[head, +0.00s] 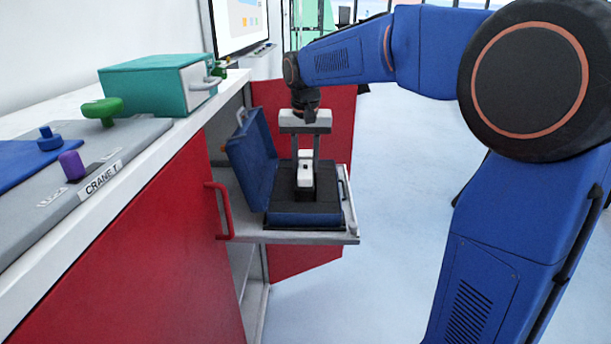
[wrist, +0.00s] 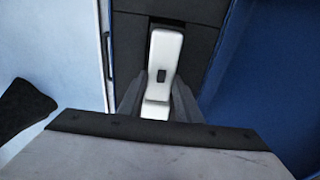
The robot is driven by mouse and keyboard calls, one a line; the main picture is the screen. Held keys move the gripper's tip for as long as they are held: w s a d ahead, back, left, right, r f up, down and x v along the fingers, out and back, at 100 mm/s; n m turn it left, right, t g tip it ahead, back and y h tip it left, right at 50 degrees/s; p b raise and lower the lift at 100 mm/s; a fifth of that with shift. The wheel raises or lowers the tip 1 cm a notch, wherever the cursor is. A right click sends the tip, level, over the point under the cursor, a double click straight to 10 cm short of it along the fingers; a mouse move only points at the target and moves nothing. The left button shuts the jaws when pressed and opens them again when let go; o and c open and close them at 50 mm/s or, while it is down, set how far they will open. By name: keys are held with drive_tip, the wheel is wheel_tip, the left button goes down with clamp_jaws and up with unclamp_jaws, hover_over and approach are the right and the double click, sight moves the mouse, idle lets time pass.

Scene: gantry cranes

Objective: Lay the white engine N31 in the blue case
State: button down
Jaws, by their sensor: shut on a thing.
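The white engine (head: 304,172) is a small white block with a dark spot on its top. It also shows in the wrist view (wrist: 164,58), lengthwise between the fingers. My gripper (head: 304,160) points down and is shut on the engine, low over the dark insert of the blue case. The blue case (head: 296,219) stands open on a pulled-out shelf, its lid (head: 251,160) tilted up at the left. In the wrist view the case's dark insert (wrist: 200,12) lies around the engine. I cannot tell whether the engine rests fully on the insert. No label is readable on it.
The grey shelf (head: 290,238) juts from a red cabinet (head: 150,265). A teal box (head: 160,82) and a crane control panel (head: 85,165) with green, blue and purple knobs stand on the counter. The floor at the right is clear.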

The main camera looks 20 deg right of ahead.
sight(305, 165)
drive_tip(key=shift+f, duration=1.9)
drive_tip(key=shift+s+f, duration=0.1)
drive_tip(key=shift+f, duration=0.25)
drive_tip(key=shift+s+f, duration=0.1)
drive_tip(key=shift+f, duration=0.3)
drive_tip(key=c, duration=1.3)
unclamp_jaws()
drive_tip(key=r, duration=0.8)
drive_tip(key=s+r, duration=0.1)
drive_tip(key=r, duration=0.3)
drive_tip(key=shift+a, duration=0.2)
drive_tip(key=shift+r, duration=0.7)
drive_tip(key=shift+s, duration=0.1)
